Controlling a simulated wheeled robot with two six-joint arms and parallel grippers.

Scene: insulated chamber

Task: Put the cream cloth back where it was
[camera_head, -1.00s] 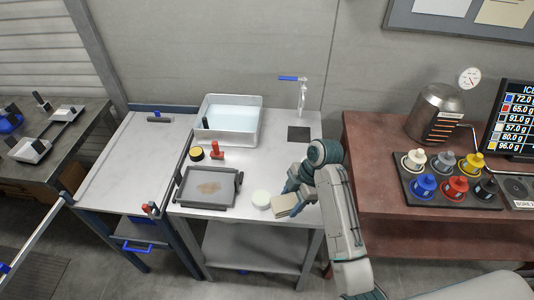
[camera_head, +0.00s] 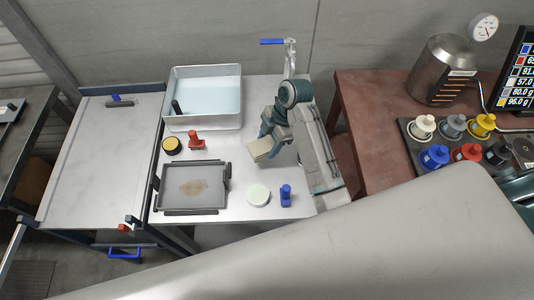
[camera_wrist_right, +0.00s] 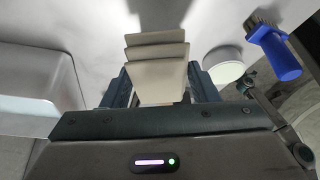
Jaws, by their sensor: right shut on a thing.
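The cream cloth (camera_head: 261,149) is a folded, layered pad. My right gripper (camera_head: 264,139) is shut on it and holds it over the right part of the metal table (camera_head: 236,190). In the right wrist view the cloth (camera_wrist_right: 157,62) stands between the two fingers of the right gripper (camera_wrist_right: 160,90), its stacked folds pointing away from the palm. I cannot tell how far it is above the table. My left gripper is not in view.
A round white pad (camera_head: 258,194) and a blue brush (camera_head: 286,195) are at the table's front right. A grey tray (camera_head: 193,207) with a brown stain, a red-handled tool (camera_head: 196,142), a black-and-yellow tin (camera_head: 172,145) and a water basin (camera_head: 205,122) stand to the left. A tap (camera_head: 289,62) stands behind.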

